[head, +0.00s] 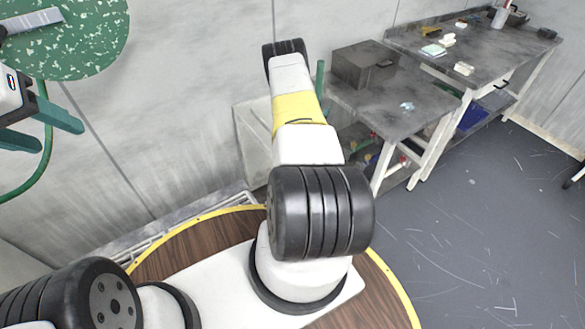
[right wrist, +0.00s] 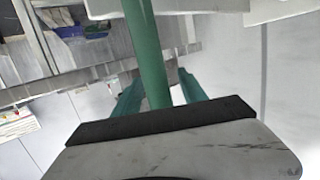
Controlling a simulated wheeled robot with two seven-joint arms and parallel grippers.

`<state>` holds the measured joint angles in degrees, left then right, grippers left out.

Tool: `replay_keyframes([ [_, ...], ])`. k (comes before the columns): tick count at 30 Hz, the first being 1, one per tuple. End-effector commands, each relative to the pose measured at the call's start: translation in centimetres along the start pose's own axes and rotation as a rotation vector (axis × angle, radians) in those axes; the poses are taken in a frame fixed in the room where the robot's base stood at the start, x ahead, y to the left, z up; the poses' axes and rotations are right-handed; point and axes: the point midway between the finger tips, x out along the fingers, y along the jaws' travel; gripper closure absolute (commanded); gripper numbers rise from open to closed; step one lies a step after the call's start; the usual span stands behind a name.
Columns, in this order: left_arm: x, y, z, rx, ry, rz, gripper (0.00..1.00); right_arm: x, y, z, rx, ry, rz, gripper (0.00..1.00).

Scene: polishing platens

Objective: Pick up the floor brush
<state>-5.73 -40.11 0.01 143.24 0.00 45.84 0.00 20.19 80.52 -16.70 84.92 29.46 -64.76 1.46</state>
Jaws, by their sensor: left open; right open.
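A green pole, which looks like the floor brush's handle (right wrist: 148,50), runs from the top of the right wrist view down to between the fingers of my right gripper (right wrist: 158,95). The gripper is open, its two teal fingers spread either side of the pole; I cannot tell whether they touch it. In the head view, a short piece of green handle (head: 320,78) shows just right of my right arm, and the right gripper is hidden behind that arm. The brush head is not visible. My left gripper (head: 55,132) is open and empty at the left edge.
A grey bench (head: 400,108) with a dark box (head: 364,65) stands right of my right arm. A longer bench (head: 485,55) with small items is behind it. A green speckled disc (head: 95,30) is at upper left. The grey floor (head: 470,230) at right is mostly clear.

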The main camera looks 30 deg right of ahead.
Motion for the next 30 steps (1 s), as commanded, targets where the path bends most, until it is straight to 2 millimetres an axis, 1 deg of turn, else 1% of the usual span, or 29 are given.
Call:
replay_keyframes([
  [3, 0.0, 0.0, 0.0, 0.0, 0.0, 0.0, 0.46, -0.04, -0.01, 0.01, 0.0, 0.0, 0.0, 0.51],
  [8, 0.0, 0.0, 0.0, 0.0, 0.0, 0.0, 0.46, -0.05, -0.02, 0.01, 0.0, 0.0, 0.0, 0.82],
  [9, 0.0, 0.0, 0.0, 0.0, 0.0, 0.0, 0.46, -0.05, -0.02, 0.0, 0.0, 0.0, 0.0, 0.9],
  [11, 0.0, 0.0, 0.0, 0.0, 0.0, 0.0, 0.46, -0.06, -0.02, 0.0, 0.0, 0.0, 0.0, 1.0],
  [30, 0.0, 0.0, 0.0, 0.0, 0.0, 0.0, 0.46, -0.07, -0.02, 0.0, 0.001, 0.0, 0.0, 1.0],
])
